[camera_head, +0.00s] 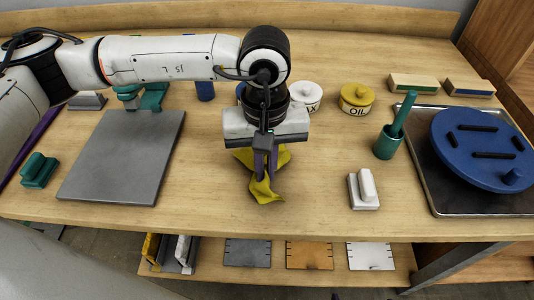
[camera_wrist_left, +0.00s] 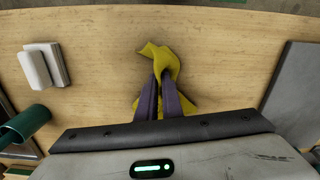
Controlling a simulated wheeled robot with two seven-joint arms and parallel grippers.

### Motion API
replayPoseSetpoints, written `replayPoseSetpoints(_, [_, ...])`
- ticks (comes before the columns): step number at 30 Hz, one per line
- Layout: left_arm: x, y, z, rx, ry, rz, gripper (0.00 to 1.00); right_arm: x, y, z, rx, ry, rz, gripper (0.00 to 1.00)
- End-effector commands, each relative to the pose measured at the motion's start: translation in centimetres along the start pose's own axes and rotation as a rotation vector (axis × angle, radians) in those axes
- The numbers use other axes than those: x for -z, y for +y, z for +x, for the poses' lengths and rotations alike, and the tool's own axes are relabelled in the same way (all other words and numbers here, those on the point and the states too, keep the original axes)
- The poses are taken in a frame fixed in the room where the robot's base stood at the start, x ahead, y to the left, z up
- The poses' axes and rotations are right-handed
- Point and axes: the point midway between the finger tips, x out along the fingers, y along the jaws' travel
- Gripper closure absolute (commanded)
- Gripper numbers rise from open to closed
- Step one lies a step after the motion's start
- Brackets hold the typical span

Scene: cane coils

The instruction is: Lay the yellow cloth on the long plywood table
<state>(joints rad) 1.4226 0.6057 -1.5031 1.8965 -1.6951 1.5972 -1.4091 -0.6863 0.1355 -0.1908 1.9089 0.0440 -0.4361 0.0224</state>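The yellow cloth (camera_head: 264,190) is crumpled at the middle of the long plywood table (camera_head: 320,200). In the left wrist view the cloth (camera_wrist_left: 160,57) is bunched at the fingertips and spreads out behind them. My left gripper (camera_head: 266,175) points down over the cloth, its purple fingers (camera_wrist_left: 160,80) close together with cloth pinched between the tips. The gripper body hides part of the cloth. I cannot tell whether the cloth's lower edge touches the table (camera_wrist_left: 225,60). My right gripper is not in view.
A grey plate (camera_head: 125,155) lies left. A white block (camera_head: 363,188), a green cup with a handle (camera_head: 388,142) and a tray (camera_head: 435,185) with a blue disc (camera_head: 485,145) stand right. Behind are a white pot (camera_head: 307,96) and a yellow oil pot (camera_head: 356,99). The front middle is clear.

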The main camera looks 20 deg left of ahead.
Motion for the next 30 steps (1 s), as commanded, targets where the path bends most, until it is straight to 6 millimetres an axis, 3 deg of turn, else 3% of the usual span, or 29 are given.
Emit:
replayPoseSetpoints(1, [0.0, 0.0, 0.0, 0.0, 0.0, 0.0, 0.85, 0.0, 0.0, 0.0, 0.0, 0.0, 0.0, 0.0])
replayPoseSetpoints(6, [0.0, 0.0, 0.0, 0.0, 0.0, 0.0, 0.61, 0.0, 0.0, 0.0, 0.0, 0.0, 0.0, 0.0])
replayPoseSetpoints(17, [-0.1, 0.0, -0.5, 0.0, 0.0, 0.001, 0.61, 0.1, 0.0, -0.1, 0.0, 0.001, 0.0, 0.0])
replayPoseSetpoints(30, [-1.6, -0.2, -4.3, -0.001, 0.0, 0.003, 0.61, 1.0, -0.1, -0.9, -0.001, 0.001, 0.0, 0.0])
